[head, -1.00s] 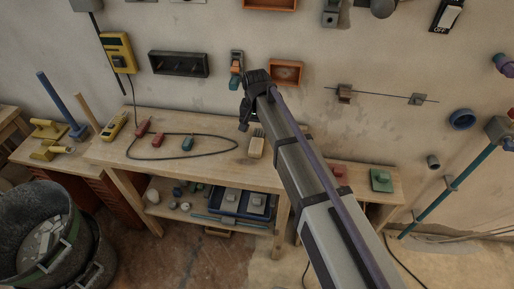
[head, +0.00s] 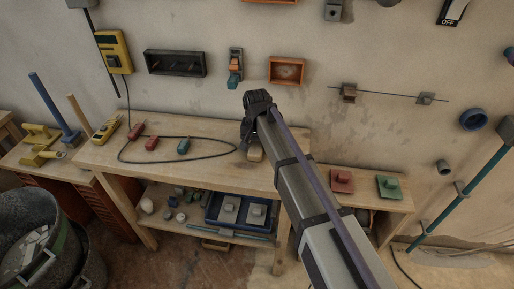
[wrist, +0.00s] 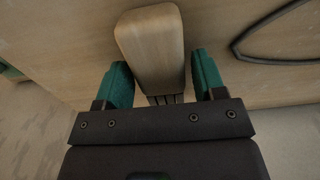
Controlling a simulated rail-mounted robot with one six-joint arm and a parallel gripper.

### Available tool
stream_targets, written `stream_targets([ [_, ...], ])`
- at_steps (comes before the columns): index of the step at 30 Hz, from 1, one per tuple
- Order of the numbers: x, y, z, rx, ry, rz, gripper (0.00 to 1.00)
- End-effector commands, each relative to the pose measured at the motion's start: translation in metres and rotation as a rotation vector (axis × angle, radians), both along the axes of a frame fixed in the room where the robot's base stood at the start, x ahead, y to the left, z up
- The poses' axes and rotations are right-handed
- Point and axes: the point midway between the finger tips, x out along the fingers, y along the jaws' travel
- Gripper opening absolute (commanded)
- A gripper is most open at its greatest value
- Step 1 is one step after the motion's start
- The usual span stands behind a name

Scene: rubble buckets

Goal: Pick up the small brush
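The small brush (head: 255,154) has a pale wooden body and lies on the workbench near its right end, partly hidden by my gripper (head: 249,138) in the head view. In the wrist view the brush's rounded wooden block (wrist: 151,42) fills the upper middle, with dark bristles at its lower end. My gripper (wrist: 163,72) has its two teal fingers apart, one on each side of the brush's lower part. A gap shows on the right side and a narrower one on the left. How far the fingers are above the bench is hard to tell.
A dark cable (head: 190,161) loops on the bench (head: 115,158) and also shows at the upper right of the wrist view (wrist: 262,60). A lower side bench holds red and green blocks (head: 389,187).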

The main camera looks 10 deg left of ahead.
Motion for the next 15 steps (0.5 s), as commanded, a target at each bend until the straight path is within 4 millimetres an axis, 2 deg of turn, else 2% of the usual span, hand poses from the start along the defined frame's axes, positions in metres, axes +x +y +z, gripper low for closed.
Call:
stream_targets([
  [2, 0.0, 0.0, 0.0, 0.0, 0.0, 0.0, 0.56],
  [11, 0.0, 0.0, -0.0001, 0.0, 0.0, 0.0, 0.27],
  [15, 0.0, -0.0001, -0.0001, 0.0, 0.0, 0.0, 0.25],
])
